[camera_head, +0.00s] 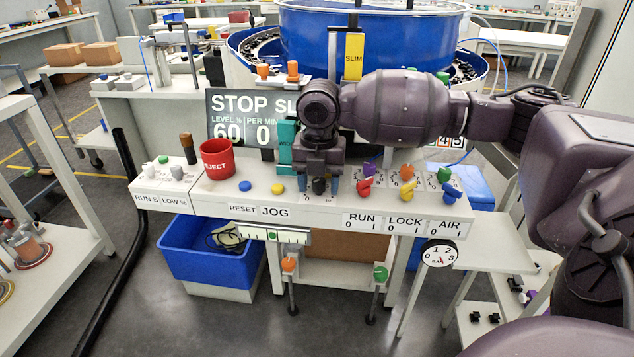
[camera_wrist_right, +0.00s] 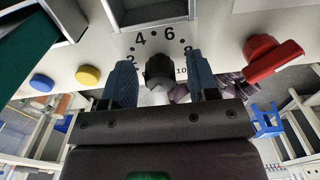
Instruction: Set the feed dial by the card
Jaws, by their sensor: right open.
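The feed dial is a black knob (camera_wrist_right: 159,71) with a printed scale; 2, 4, 6, 8 and 10 show around it in the right wrist view. I cannot read its pointer. In the head view the knob (camera_head: 319,187) sits on the console front. My right gripper (camera_wrist_right: 162,78) is open, one blue finger on each side of the knob, with a gap showing on both sides. It also shows in the head view (camera_head: 319,183), pointing down. A yellow card (camera_head: 354,56) reading SLIM stands behind my right arm. My left gripper is out of view.
A display (camera_head: 230,118) reads STOP, 60 and 0, partly hidden. A teal upright piece (camera_head: 286,146) stands left of my gripper. The console (camera_head: 215,198) also carries a red REJECT cup (camera_head: 217,158), blue and yellow buttons (camera_head: 277,188), and a red knob (camera_head: 364,187) right of the dial.

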